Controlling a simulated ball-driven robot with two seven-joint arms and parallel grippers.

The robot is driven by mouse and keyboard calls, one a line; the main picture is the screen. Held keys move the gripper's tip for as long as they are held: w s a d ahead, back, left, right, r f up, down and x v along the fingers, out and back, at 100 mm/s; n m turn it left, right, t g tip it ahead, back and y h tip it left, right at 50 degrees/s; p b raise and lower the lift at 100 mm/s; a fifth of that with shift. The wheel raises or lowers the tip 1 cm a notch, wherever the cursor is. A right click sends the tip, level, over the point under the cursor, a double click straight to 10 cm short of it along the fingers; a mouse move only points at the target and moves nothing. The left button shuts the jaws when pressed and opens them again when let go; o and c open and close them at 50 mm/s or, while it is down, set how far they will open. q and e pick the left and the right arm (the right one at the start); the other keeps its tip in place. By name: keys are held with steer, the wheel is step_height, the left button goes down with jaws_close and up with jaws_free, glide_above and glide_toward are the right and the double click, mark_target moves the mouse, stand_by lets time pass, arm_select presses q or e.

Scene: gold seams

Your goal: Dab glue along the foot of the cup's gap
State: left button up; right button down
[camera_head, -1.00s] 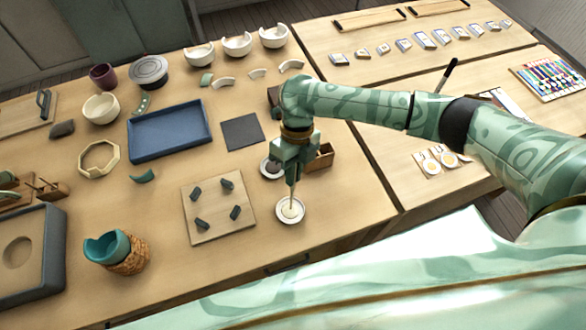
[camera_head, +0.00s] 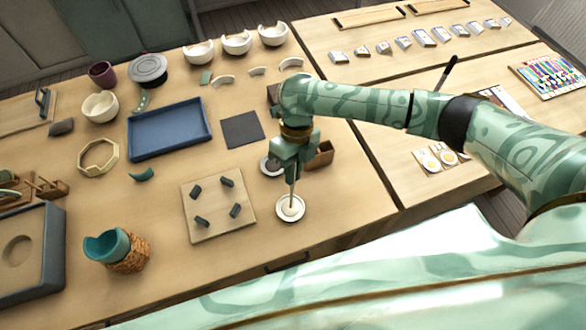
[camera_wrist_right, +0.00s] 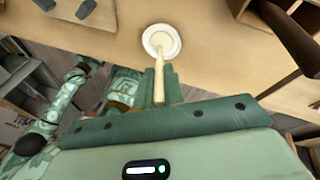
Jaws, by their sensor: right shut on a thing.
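The teal cup (camera_head: 107,246) sits tilted in a woven ring (camera_head: 128,258) at the lower left of the head view. Its rim has a curved gap. A loose teal shard (camera_head: 142,175) lies on the table behind it. My right gripper (camera_head: 292,165) points down, shut on a thin pale stick (camera_head: 292,192). The stick (camera_wrist_right: 159,80) also shows in the right wrist view, its tip over or in the small white dish (camera_head: 290,208), which holds cream-coloured stuff. Whether the tip touches it, I cannot tell. The cup is well left of this gripper. My left gripper is out of view.
A wooden board (camera_head: 217,218) with several dark pegs lies between dish and cup. A blue tray (camera_head: 170,130) and dark mat (camera_head: 242,130) lie behind. A grey tray (camera_head: 55,262) stands left of the cup. A wooden box (camera_head: 322,155) is close behind my right gripper.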

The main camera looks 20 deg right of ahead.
steer(key=shift+f, duration=0.4)
stand_by(1.3)
step_height(320, 180, up, 7)
steer(key=p, duration=0.6)
steer(key=shift+r+p, duration=0.1)
steer(key=shift+p, duration=0.3)
stand_by(0.3)
